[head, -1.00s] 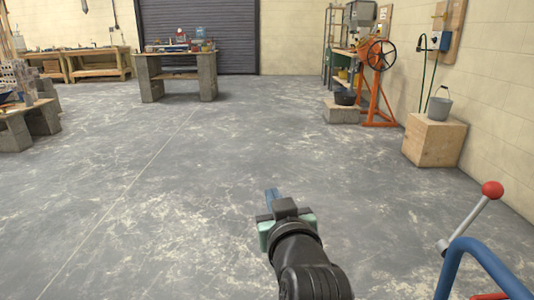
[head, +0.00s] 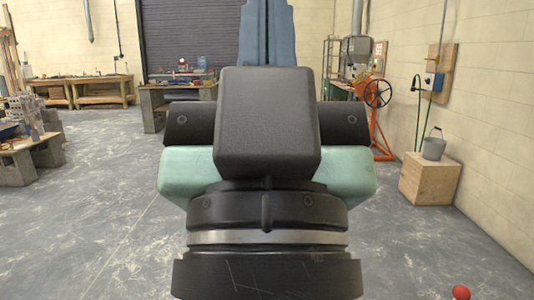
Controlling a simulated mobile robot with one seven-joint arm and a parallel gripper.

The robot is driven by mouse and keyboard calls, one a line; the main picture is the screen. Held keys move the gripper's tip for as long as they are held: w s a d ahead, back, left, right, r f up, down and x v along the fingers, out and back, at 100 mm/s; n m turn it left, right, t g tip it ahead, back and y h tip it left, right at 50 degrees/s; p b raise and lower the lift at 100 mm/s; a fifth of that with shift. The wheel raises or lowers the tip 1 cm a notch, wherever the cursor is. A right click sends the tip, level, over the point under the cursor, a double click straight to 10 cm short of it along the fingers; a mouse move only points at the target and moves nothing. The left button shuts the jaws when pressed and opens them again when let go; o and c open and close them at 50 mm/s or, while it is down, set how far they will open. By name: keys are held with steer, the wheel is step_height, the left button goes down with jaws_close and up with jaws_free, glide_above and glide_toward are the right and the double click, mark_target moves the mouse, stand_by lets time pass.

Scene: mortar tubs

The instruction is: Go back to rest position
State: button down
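My gripper (head: 267,25) is raised large in the middle of the head view, with its blue-grey fingers pointing up and away from me. The fingers lie side by side with only a thin line between them, so it looks shut, and I see nothing held. The fingertips run to the top edge of the picture. Its black and pale green body hides the middle of the room behind it.
A block-legged bench (head: 153,110) stands behind my gripper, partly hidden. A wooden crate (head: 430,180) with a grey bucket (head: 434,146) is by the right wall, near an orange stand (head: 380,130). Another bench (head: 25,150) is at left. Open concrete floor lies between.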

step_height(320, 180, up, 24)
steer(key=p, duration=2.1)
steer(key=shift+p, duration=0.3)
